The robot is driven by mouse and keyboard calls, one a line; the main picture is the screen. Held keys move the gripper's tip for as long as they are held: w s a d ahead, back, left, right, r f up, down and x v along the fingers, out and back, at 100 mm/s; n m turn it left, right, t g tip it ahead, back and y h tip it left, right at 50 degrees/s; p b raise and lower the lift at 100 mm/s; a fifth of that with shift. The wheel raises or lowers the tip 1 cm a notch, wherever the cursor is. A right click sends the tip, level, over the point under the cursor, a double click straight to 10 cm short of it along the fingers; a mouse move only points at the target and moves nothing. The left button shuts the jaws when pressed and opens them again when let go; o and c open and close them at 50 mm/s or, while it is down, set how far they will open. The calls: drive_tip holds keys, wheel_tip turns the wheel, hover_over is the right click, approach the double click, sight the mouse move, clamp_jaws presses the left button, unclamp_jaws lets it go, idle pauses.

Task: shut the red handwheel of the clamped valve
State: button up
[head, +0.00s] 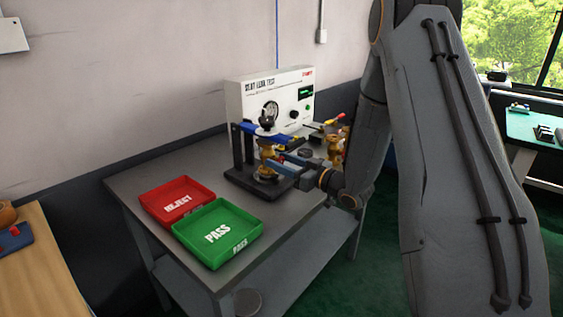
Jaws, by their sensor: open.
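A brass valve (266,151) stands upright in a dark clamp fixture (245,177) with a blue bar, in front of the test panel. A pale disc and a dark knob sit above it. I cannot make out a red handwheel on this valve; it may be hidden or too small to tell. My gripper (280,165) reaches in from the right at the height of the valve's lower part, with its jaws open. The fingertips are close to the valve's right side; I cannot tell whether they touch it.
The white test panel (300,90) stands behind the fixture. A red REJECT tray (154,208) and a green PASS tray (217,263) lie on the grey table (137,179) at the left. Another brass piece (334,150) and a red-yellow item (333,120) are near my arm.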

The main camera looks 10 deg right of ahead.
drive_tip(key=c, duration=1.1)
drive_tip(key=shift+o, duration=0.2)
drive_tip(key=shift+m+p, duration=0.5)
drive_tip(key=shift+m, duration=0.3)
drive_tip(key=o, duration=1.1)
drive_tip(key=shift+c, duration=0.2)
drive_tip(key=b+v, duration=0.1)
drive_tip(key=v, duration=0.7)
